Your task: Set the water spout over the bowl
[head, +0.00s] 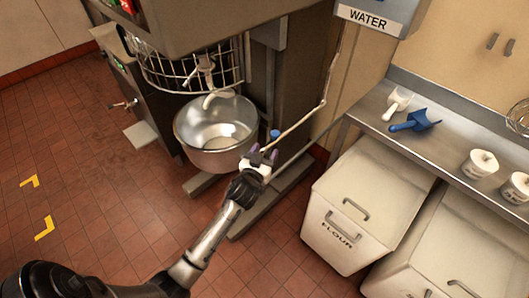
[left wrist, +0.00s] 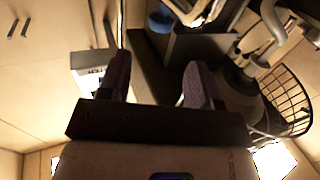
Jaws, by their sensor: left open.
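The metal mixing bowl (head: 205,157) sits under the mixer, with the pale mixing hook above it. The water spout (head: 300,122) is a thin jointed pipe. It comes down from the WATER box (head: 368,17), bends, and runs left and toward me, ending beside the bowl's right side, near a blue knob (head: 275,133). My left gripper (head: 262,153) is open at the spout's free end; whether they touch is unclear. In the left wrist view the purple finger pads (left wrist: 160,82) stand apart with nothing clearly between them. My right gripper is out of view.
The mixer's wire guard (head: 190,72) hangs around the bowl's top. A steel counter (head: 450,150) at right holds a blue scoop (head: 416,121), a white scoop (head: 397,103) and white tubs. White bins, one marked FLOUR (head: 345,235), stand below.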

